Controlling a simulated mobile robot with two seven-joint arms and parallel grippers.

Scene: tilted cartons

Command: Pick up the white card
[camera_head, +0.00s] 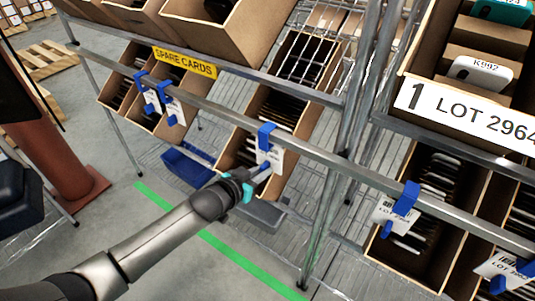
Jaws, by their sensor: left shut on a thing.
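A white card (276,157) hangs in front of a tilted carton at the middle of the head view, under a blue clip (266,135) on the metal rail. My left gripper (256,178) reaches up from the lower left and is shut at the card's lower edge, by its blue tab. The fingertips are small here and partly hide that edge. The card still hangs under its clip. Other white cards with blue clips hang on the rail at the left (172,108) and at the right (393,213). My right gripper is not in view.
Tilted cartons (299,55) hold dark thin items behind the rail (330,158). A yellow "SPARE CARDS" sign (185,62) is at upper left. A blue bin (187,168) sits below. A steel post (318,228) stands right of my gripper. The floor at lower left is open.

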